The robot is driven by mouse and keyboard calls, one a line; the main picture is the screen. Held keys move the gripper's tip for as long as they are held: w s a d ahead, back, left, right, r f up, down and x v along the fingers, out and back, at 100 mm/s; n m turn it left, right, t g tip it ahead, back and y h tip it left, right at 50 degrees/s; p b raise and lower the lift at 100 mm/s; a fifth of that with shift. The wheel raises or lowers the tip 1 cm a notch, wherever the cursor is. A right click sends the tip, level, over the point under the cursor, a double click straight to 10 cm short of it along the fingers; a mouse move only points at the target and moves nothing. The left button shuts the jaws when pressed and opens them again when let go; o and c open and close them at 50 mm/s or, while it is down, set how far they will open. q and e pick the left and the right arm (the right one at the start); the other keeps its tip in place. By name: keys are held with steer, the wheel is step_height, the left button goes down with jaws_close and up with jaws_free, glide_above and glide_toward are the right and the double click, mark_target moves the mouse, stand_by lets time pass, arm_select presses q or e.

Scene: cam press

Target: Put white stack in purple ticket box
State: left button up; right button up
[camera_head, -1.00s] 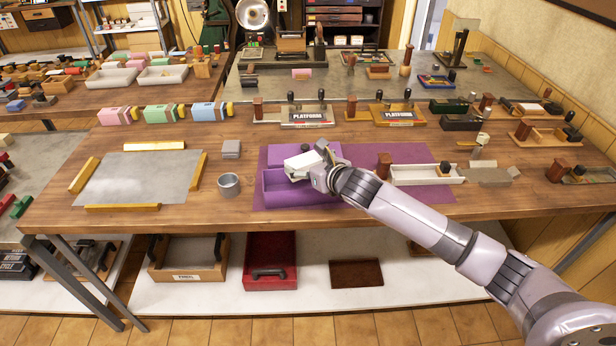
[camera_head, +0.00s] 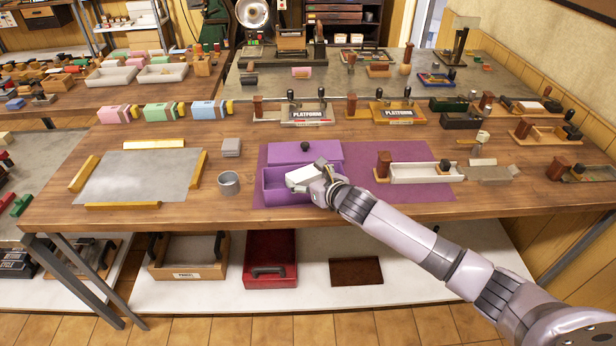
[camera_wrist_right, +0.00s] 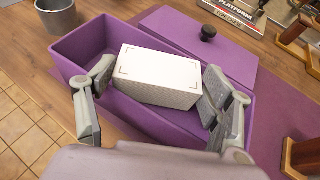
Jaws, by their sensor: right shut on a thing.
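The white stack (camera_head: 303,176) is a pale block with thin corner marks on top; it also shows in the right wrist view (camera_wrist_right: 158,75). My right gripper (camera_head: 318,180) is shut on it, with one finger at each end in the wrist view (camera_wrist_right: 155,88). The purple ticket box (camera_head: 285,198) is open at the top. The stack is at the box opening, over its right part in the head view; I cannot tell whether it touches the box floor. A purple lid (camera_head: 285,154) with a black knob lies behind the box. My left gripper is not in view.
The box stands on a purple mat (camera_head: 420,155). A white tray (camera_head: 425,174) and brown stamp (camera_head: 383,164) are to the right. A grey sheet (camera_head: 140,178) lies left.

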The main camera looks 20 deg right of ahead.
steer(key=shift+s+f, duration=0.1)
steer(key=shift+f, duration=0.15)
steer(key=o, duration=1.2)
steer(key=shift+s+f, duration=0.1)
steer(key=shift+f, duration=0.1)
steer(key=shift+r, duration=0.25)
steer(key=shift+a+r+p, duration=0.1)
steer(key=shift+r+p, duration=0.2)
steer(key=shift+r, duration=0.25)
steer(key=shift+b+v, duration=0.75)
steer(key=shift+v, duration=5.15)
steer(key=shift+r, duration=0.15)
